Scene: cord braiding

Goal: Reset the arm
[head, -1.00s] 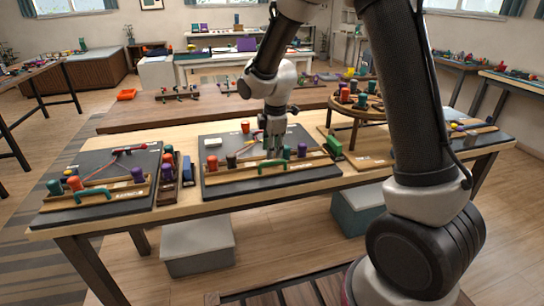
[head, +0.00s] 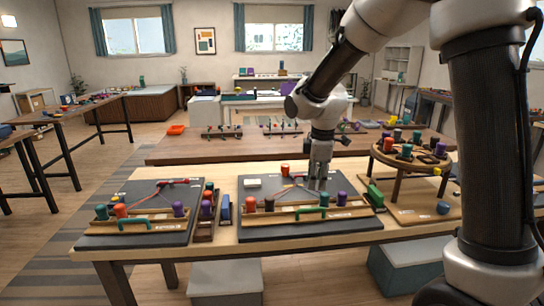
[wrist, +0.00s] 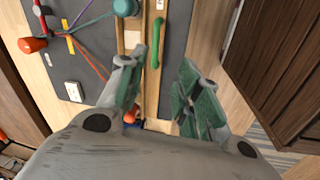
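My gripper (head: 319,184) hangs above the back of the middle dark braiding board (head: 262,232). In the wrist view its two green-padded fingers (wrist: 163,62) stand apart with nothing held between them. The board carries a wooden rail with a green handle (head: 310,213) and orange, dark, purple and teal bobbins. The handle also shows in the wrist view (wrist: 156,42), near a teal bobbin (wrist: 125,7). Red and teal cords run across the board, and an orange bobbin (wrist: 32,45) lies at the left of the wrist view. One small bobbin is partly hidden behind a finger.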

